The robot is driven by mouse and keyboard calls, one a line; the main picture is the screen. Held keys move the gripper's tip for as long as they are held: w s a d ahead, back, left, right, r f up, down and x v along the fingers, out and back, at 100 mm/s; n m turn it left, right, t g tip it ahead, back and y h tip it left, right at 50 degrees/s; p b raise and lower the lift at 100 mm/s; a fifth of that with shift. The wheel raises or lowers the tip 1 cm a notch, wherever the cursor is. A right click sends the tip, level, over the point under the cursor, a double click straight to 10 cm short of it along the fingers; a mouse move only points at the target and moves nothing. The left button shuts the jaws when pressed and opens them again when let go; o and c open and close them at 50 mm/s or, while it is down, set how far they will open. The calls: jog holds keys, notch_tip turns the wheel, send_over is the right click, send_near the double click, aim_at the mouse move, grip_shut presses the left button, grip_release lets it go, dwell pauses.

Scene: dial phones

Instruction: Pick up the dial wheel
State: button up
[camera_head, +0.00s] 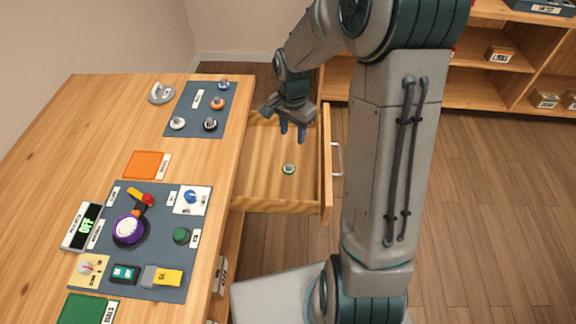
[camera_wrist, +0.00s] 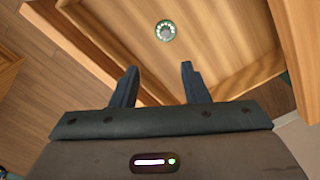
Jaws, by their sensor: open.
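A small round dial wheel (camera_head: 289,169), green-rimmed with a pale ring and grey centre, lies on the floor of the open drawer (camera_head: 262,180). It also shows in the wrist view (camera_wrist: 165,31), beyond my fingertips and near the top of the picture. My gripper (camera_head: 292,132) is over the drawer, toward its back part, apart from the wheel. In the wrist view its two dark fingers (camera_wrist: 158,70) are spread with nothing between them.
The drawer front (camera_head: 326,160) with its handle stands at the right. The wooden desk (camera_head: 60,130) is at the left. It bears a purple dial phone (camera_head: 129,229) on a grey mat and a mat with several small dials (camera_head: 217,103). The rest of the drawer looks empty.

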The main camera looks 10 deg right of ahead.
jog(key=f, duration=0.1)
send_over(289, 165)
jog(key=f, duration=0.8)
jog(key=shift+s+d, duration=0.2)
jog(key=shift+d, duration=0.15)
jog(key=shift+w+a+f, duration=0.15)
jog(key=shift+f, duration=1.25)
jog(key=shift+w+a+f, duration=0.1)
jog(key=shift+w+f, duration=0.05)
jog(key=shift+f, duration=1.2)
grip_shut()
